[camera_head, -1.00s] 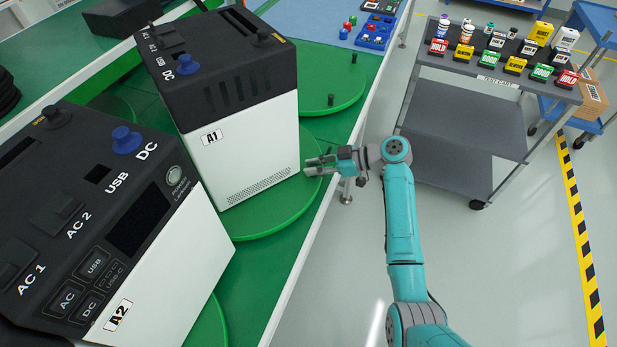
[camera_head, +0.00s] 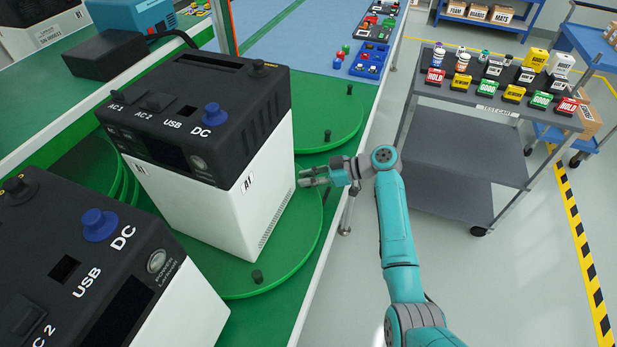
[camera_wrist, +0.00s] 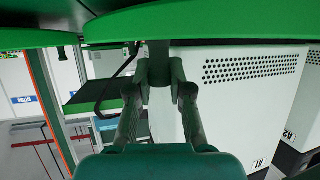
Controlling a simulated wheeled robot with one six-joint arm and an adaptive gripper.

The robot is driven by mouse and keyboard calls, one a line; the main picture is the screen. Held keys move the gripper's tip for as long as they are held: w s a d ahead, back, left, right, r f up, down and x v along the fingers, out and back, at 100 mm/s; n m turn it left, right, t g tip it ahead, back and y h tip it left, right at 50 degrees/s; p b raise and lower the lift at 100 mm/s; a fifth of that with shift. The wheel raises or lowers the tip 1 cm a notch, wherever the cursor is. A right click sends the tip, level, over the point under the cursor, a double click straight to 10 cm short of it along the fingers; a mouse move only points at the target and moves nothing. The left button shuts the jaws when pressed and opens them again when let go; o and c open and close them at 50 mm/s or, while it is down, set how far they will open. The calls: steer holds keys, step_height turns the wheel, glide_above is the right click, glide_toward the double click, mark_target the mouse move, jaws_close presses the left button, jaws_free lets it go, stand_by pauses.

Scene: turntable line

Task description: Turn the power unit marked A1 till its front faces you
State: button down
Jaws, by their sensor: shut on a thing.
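The power unit A1 (camera_head: 215,150), white with a black top, stands upright on a green turntable (camera_head: 300,245). Its black front panel, with screen, round button and AC, USB and DC ports, faces the lower left, partly toward me. A perforated side with an A1 label (camera_head: 248,182) faces right. My gripper (camera_head: 304,176) is at the turntable's right edge beside this side. In the wrist view it is shut on a dark upright peg (camera_wrist: 159,62) at the turntable's rim. Another peg (camera_head: 257,277) stands at the near rim.
Power unit A2 (camera_head: 190,310) stands close at the lower left, cut off by the picture. Another green turntable (camera_head: 335,118) with pegs lies beyond A1. A grey cart (camera_head: 465,145) with labelled blocks stands at the right. The floor between bench and cart is clear.

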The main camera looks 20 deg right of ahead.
stand_by(0.3)
steer(key=c, duration=1.1)
jaws_free()
steer(key=shift+o, duration=0.2)
steer(key=v, duration=1.2)
